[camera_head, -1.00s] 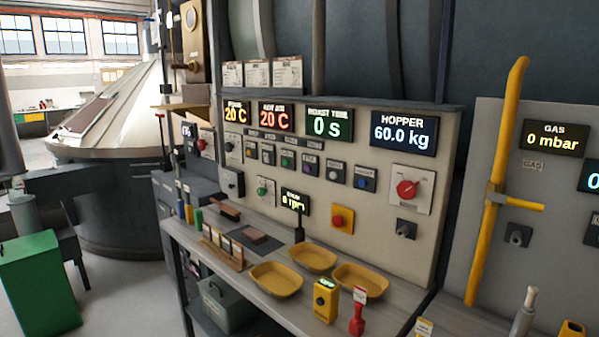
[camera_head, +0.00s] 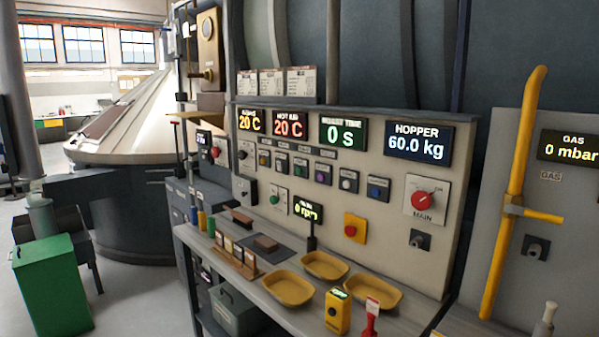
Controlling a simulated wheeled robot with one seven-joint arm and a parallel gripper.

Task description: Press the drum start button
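The control panel (camera_head: 385,260) stands upright behind a narrow bench. A row of small coloured buttons runs across it, including a green button (camera_head: 301,164), a purple button (camera_head: 320,174) and a blue button (camera_head: 377,188). Lower down, another green button (camera_head: 275,198) sits on a pale plate, left of a display reading 0 rpm (camera_head: 308,209). The button labels are too small to read, so I cannot tell which one is the drum start button. A red button on a yellow box (camera_head: 352,229) is further right. My gripper is not in view.
A red main switch (camera_head: 423,200) is at the panel's right. Yellow trays (camera_head: 288,290), a yellow handheld device (camera_head: 338,312) and a red tool (camera_head: 370,318) are on the bench's front part. A yellow gas pipe (camera_head: 513,190) stands right. A green bin (camera_head: 52,285) stands on the floor left.

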